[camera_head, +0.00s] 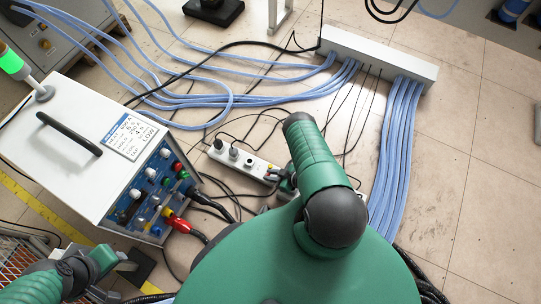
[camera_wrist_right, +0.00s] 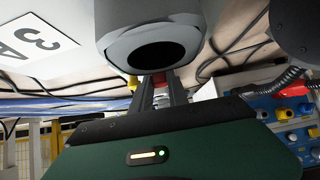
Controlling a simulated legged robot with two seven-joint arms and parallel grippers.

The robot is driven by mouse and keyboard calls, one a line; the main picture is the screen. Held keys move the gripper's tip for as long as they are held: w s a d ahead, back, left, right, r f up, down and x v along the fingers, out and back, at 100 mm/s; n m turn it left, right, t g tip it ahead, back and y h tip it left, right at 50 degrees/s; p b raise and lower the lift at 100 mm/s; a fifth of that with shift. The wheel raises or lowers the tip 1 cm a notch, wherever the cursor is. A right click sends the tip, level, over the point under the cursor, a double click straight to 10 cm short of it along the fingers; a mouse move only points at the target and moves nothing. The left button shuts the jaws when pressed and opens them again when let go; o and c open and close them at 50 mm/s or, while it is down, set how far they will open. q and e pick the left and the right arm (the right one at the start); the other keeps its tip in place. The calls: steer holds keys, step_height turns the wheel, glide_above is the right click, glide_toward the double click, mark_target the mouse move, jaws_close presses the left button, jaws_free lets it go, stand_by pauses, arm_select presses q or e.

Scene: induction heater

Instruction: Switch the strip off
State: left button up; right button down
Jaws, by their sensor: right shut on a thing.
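The white power strip (camera_head: 232,156) lies on the tiled floor in the middle of the head view, with dark plugs in it. My right gripper (camera_head: 284,181) is at the strip's right end, partly hidden by my green arm. In the right wrist view, its dark fingers (camera_wrist_right: 158,88) close around a small red part (camera_wrist_right: 159,78), which seems to be the strip's switch. A yellow part (camera_wrist_right: 133,84) shows beside the fingers. Whether the switch is on or off cannot be told. My left gripper (camera_head: 128,264) is at the lower left, away from the strip, its fingers unclear.
The white heater unit (camera_head: 60,130) with knobs and a red connector (camera_head: 175,222) stands left of the strip. Black cables lie around the strip. Blue hoses (camera_head: 397,150) run from a grey manifold (camera_head: 380,55).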

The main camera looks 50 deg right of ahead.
steer(key=shift+s+f, duration=0.1)
steer(key=c, duration=1.6)
jaws_free()
steer(key=shift+o, duration=0.2)
steer(key=p+v, duration=0.8)
steer(key=v, duration=0.8)
steer(key=shift+s+d+r, duration=0.2)
steer(key=shift+s, duration=0.1)
